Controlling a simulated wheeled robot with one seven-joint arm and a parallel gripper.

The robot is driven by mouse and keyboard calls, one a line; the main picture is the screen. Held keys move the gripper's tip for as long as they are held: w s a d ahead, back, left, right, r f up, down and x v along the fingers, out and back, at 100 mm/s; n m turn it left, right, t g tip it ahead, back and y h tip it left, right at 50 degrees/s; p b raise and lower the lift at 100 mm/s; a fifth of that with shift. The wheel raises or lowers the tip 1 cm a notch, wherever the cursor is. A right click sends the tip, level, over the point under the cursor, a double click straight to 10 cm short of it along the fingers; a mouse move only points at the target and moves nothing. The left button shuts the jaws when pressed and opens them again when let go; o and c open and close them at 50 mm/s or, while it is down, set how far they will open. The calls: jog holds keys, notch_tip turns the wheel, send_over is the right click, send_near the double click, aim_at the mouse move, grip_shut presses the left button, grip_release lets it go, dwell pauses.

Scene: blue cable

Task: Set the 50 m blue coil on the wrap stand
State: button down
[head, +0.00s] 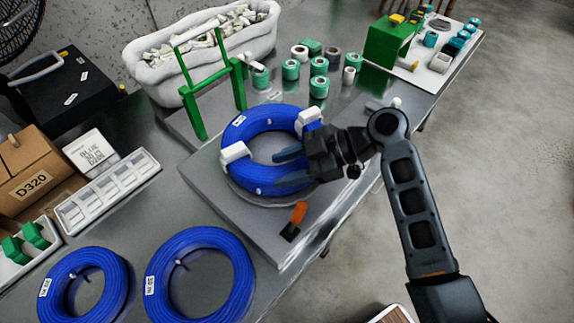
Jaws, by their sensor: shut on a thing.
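A blue coil (236,132) lies flat on the wrap stand, whose round grey plate (262,200) shows below the coil's front edge. White blocks (235,152) stand at the coil's left and upper right. The coil has a small white label, too small to read, so I cannot tell its length. My gripper (283,168) reaches in from the right and is shut on the coil's right side. The fingers and wrist hide part of that side. Whether the coil's underside rests fully on the plate is hidden.
Two more blue coils (160,285) (50,299) lie at the lower left. A green frame (189,104) stands just behind the stand, with green and white tape rolls (291,70) beyond. A white bin (265,42) is at the back.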

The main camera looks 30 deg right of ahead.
jog(key=shift+f+b, duration=0.1)
jog(key=shift+b, duration=0.25)
dwell(0.5)
jog(key=c, duration=0.9)
grip_release()
jog(key=shift+o, duration=0.5)
jog(key=shift+f, duration=0.1)
jog(key=shift+o, duration=0.2)
jog(key=o, duration=0.5)
jog(key=shift+f, duration=0.2)
jog(key=shift+r+p, duration=2.3)
jog(key=shift+r, duration=1.4)
